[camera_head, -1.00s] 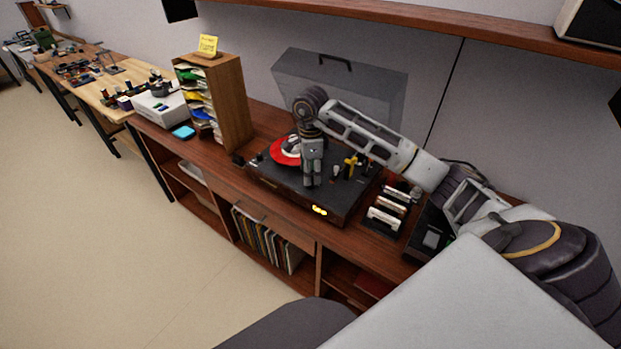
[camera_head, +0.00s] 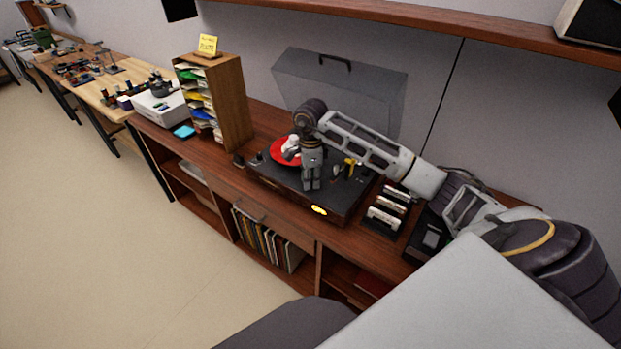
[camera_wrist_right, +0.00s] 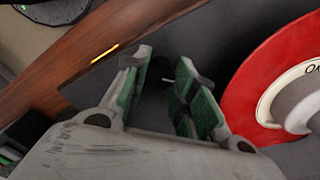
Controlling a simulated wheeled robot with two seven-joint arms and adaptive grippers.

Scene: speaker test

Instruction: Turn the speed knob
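The speed knob (camera_wrist_right: 164,76) is small and dark with a pale line on it; it shows between my right fingertips in the right wrist view. It sits on the black deck of the turntable (camera_head: 277,176). In the head view the knob is hidden by my right gripper (camera_head: 311,184), which points down over the front of the deck. In the right wrist view my right gripper (camera_wrist_right: 163,66) has its green-padded fingers apart, one on each side of the knob; whether they touch it is unclear. My left gripper is not in view.
A red record (camera_head: 283,155) with a pale centre lies beside my right gripper, close by in the wrist view. The clear dust cover (camera_head: 300,75) stands up behind. A rack of cards (camera_head: 383,219) is to the right, and a wooden paper sorter (camera_head: 236,105) to the left.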

